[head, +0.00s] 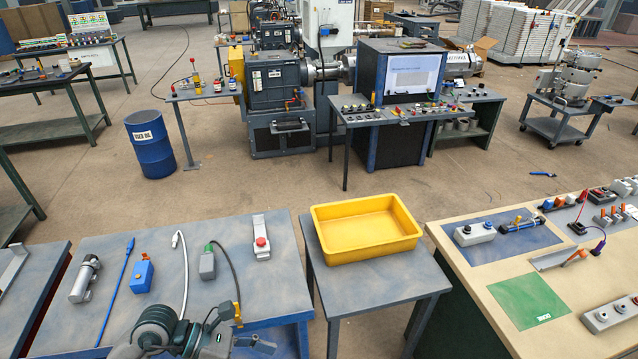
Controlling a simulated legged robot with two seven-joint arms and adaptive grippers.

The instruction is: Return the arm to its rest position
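One of my arms, apparently the left, shows at the bottom edge of the head view, left of centre. Its grey and black joints and the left gripper (225,340) are over the front edge of the blue-grey table (110,260). The gripper is partly cut off by the picture edge, and I cannot tell whether its fingers are open or shut. A small yellow piece (237,313) shows beside it, at the end of a dark cable; I cannot tell whether they touch. My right arm and gripper are not in view.
The table holds a metal cylinder (85,278), blue cable (119,285), blue box (142,276), white cable (184,270), grey connector (208,262) and red-button box (261,240). A yellow bin (366,230) stands on a small table; a workbench (465,265) is right.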

